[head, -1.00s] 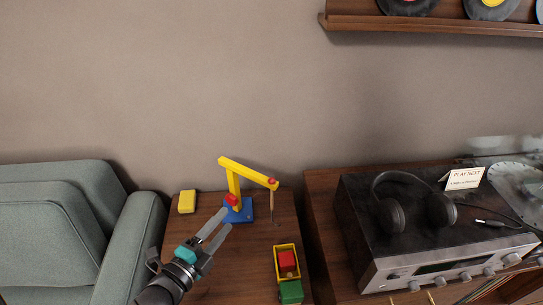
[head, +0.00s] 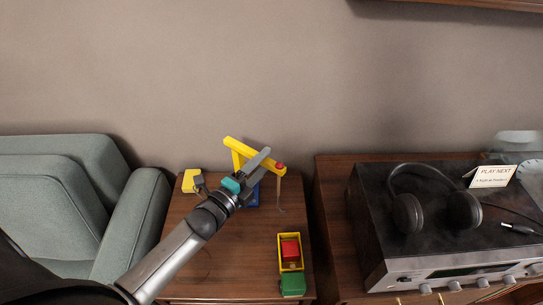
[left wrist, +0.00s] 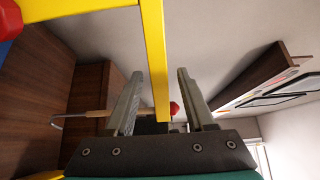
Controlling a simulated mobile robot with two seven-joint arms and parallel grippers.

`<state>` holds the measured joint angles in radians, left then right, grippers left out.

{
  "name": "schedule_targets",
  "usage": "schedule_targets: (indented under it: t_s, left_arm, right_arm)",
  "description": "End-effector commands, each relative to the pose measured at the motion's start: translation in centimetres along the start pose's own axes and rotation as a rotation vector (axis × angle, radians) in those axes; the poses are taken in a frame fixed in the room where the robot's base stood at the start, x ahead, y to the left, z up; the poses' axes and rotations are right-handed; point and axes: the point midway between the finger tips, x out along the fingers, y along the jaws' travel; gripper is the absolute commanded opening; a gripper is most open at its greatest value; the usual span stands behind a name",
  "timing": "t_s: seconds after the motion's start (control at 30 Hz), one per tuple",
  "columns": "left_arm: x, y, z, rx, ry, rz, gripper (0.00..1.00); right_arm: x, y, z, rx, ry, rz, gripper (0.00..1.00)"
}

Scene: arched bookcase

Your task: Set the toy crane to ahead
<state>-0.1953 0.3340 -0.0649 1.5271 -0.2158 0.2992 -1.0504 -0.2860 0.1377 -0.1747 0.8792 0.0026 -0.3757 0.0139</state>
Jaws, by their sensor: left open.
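The toy crane has a yellow boom (head: 238,145) that slopes down to the right, with a red knob (head: 280,166) and a hanging cord at its tip. Its blue base (head: 253,201) is mostly hidden behind my left gripper (head: 265,160). That gripper is open at the boom's outer half. In the left wrist view the yellow boom (left wrist: 152,45) runs between the two spread fingers, with visible gaps on both sides. The red knob (left wrist: 175,108) shows beside the right finger. My right gripper is not in view.
A toy truck with a red block (head: 290,250) in its yellow bed stands at the front of the wooden side table (head: 225,270). A yellow block (head: 189,181) lies at the back left. A green armchair (head: 140,225) is left; an amplifier with headphones (head: 408,213) is right.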

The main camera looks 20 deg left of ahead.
Motion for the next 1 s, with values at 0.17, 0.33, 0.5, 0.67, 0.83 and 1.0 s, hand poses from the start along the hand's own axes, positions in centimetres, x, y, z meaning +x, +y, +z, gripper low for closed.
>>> schedule_targets:
  t_s: [0.17,0.33,0.5,0.67,0.83,1.0]
  left_arm:
    - [2.4,0.1,0.0,0.0,0.0,-0.001,0.54]
    - [3.6,0.1,0.0,0.0,0.0,0.0,0.54]
    - [4.0,0.1,0.0,0.0,0.0,0.002,0.54]
    - [4.0,0.0,0.0,0.0,0.0,0.002,0.54]
    - [4.0,0.0,0.0,0.0,0.0,0.001,0.42]
    - [4.0,0.0,0.0,0.0,0.0,0.001,0.23]
  right_arm:
    - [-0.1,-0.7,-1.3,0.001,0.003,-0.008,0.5]
    - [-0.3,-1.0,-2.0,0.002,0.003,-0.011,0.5]
    - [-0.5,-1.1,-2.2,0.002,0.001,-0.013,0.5]
    - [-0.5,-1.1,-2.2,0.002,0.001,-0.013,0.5]
    - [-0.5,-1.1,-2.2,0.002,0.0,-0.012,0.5]
    - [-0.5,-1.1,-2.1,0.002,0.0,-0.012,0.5]
